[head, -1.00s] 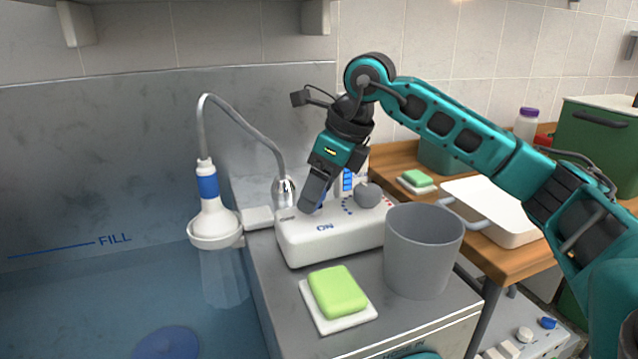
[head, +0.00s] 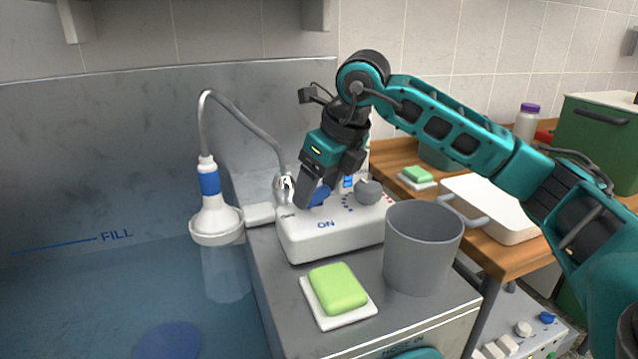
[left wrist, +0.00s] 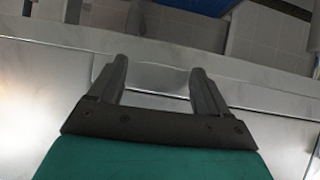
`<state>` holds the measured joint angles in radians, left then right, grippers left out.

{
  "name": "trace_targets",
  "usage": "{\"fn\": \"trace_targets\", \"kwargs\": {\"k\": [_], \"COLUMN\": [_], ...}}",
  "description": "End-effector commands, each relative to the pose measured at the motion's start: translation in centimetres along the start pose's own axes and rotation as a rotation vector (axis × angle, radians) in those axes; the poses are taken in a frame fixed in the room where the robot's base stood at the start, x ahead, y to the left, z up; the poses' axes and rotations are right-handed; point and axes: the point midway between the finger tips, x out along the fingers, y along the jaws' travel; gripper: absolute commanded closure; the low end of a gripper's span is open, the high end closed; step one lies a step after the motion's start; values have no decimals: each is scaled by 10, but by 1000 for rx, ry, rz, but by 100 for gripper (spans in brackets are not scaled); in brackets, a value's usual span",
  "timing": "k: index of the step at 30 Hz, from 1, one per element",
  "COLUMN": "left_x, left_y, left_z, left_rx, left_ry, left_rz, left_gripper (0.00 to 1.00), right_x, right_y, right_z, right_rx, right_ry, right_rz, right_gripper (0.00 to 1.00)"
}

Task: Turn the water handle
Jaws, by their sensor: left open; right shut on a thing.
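The water control box (head: 330,238) is white, marked ON, and stands on the metal counter beside the basin. A blue handle (head: 319,195) shows on its top, partly hidden by my right gripper (head: 312,192). The right gripper reaches down from the right and is shut on the blue handle. A grey round knob (head: 368,191) sits to the right of it, with blue and red dots around it. My left gripper (left wrist: 155,80) is open and empty in the left wrist view, over a grey metal surface.
A grey bucket (head: 423,250) stands right of the box. A green soap on a white dish (head: 338,290) lies in front. A shower head (head: 215,222) on a bent hose hangs over the basin (head: 90,300) at left. A white tray (head: 495,208) lies on the wooden table.

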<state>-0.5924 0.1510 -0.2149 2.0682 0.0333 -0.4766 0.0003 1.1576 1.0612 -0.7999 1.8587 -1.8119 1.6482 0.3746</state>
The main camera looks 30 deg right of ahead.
Motion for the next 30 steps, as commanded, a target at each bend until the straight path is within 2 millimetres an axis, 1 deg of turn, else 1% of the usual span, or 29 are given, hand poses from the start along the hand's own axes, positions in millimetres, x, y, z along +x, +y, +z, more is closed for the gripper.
{"fn": "trace_targets", "kwargs": {"k": [2, 3, 10, 17, 20, 23, 26, 30], "left_x": [0, 0, 0, 0, -1, -2, -4, -7], "left_y": [0, 0, 0, 0, 0, 0, 0, 0], "left_z": [0, 0, 0, 0, -1, -3, -6, -11], "left_rx": [0, 0, 0, 0, 0, 0, 0, 1], "left_ry": [0, 0, 0, 0, 0, 0, 0, 3], "left_rz": [0, 0, 0, 0, 0, 0, 0, -2], "left_gripper": [22, 22, 22, 22, 22, 22, 22, 22], "right_x": [-1, -1, 0, -1, -6, -19, -40, -73], "right_y": [0, 0, 0, 0, 0, -1, 0, 0], "right_z": [0, 0, 0, 0, 1, 1, 2, 2], "right_rx": [0, 0, -1, -1, -1, -1, -1, -2], "right_ry": [-1, -1, -1, -1, -3, -4, -6, -5], "right_rz": [-1, -1, 0, 0, 0, -2, -2, -2], "right_gripper": [62, 29, 7, 6, 6, 6, 6, 6]}}
